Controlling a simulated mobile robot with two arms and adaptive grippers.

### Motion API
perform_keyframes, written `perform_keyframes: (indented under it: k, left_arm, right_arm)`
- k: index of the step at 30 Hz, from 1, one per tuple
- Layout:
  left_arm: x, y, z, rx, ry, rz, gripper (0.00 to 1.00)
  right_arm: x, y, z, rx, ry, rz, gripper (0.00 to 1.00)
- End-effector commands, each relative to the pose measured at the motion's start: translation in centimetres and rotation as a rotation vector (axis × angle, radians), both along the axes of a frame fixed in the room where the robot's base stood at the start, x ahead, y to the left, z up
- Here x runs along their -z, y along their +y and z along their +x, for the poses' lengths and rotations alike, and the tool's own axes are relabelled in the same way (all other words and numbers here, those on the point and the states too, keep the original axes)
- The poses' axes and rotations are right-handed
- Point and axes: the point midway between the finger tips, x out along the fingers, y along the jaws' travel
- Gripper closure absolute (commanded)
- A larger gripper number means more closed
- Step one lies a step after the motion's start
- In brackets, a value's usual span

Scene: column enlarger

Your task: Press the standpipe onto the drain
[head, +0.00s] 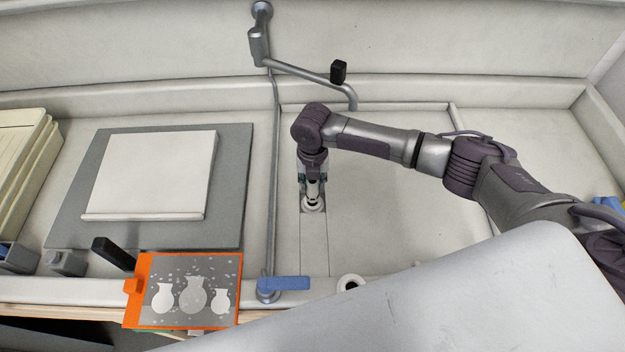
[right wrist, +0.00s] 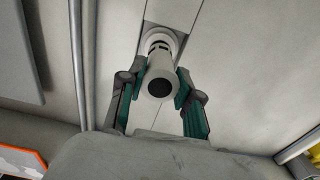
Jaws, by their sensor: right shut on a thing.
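The standpipe (right wrist: 159,80) is a short pale tube with a dark open top and dark slots near its lower end. My right gripper (right wrist: 160,88) is shut on it, with one green-padded finger on each side. In the head view my right gripper (head: 313,184) points down over the drain (head: 313,204), a pale round fitting in the sink floor. The standpipe's lower end is at the drain (right wrist: 158,40), and it looks close to upright. I cannot tell whether it is fully seated. My left gripper is not in view.
A grey pipe with a blue handle (head: 285,283) runs along the sink left of my gripper. A bent spout (head: 310,75) hangs behind. A grey board with a white slab (head: 150,173) lies at left; an orange-framed picture (head: 190,290) is in front. The floor right of the drain is clear.

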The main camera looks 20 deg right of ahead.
Motion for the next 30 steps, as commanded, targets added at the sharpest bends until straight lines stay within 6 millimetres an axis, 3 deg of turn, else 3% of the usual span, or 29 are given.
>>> perform_keyframes:
  k: [30]
  left_arm:
    - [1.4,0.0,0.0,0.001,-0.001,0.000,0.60]
  right_arm:
    - [2.0,0.0,0.0,0.000,0.000,0.000,1.00]
